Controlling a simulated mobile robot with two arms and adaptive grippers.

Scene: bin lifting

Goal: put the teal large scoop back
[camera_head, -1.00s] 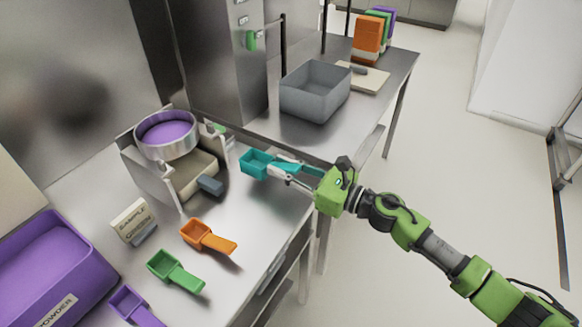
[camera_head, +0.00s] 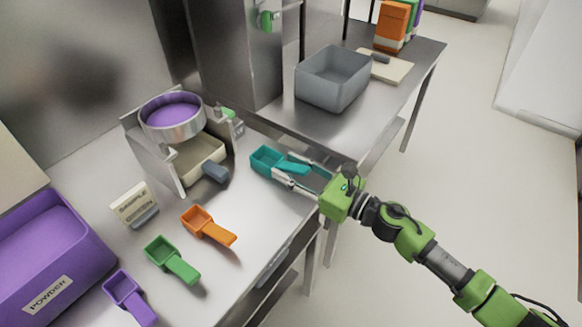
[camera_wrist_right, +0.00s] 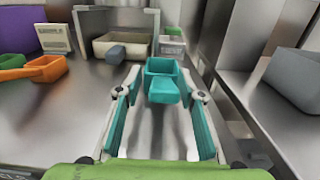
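The teal large scoop (camera_head: 266,158) lies on the metal table near the right edge, its handle pointing toward my right gripper. My right gripper (camera_head: 294,172) is open, with its fingers on either side of the handle. In the right wrist view, the teal scoop (camera_wrist_right: 160,77) stands just ahead, its short handle between the spread fingertips of the right gripper (camera_wrist_right: 160,93). There are visible gaps between the handle and both fingers. An orange scoop (camera_head: 198,218), a green scoop (camera_head: 160,250) and a purple scoop (camera_head: 124,287) lie in a row on the table. My left gripper is not in view.
A sieve machine with a purple-filled round pan (camera_head: 172,116) stands behind the scoops. A sample card (camera_head: 134,203) and a purple powder bin (camera_head: 45,250) are at left. A grey bin (camera_head: 332,80) stands on the second table. Bare tabletop lies between the orange and teal scoops.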

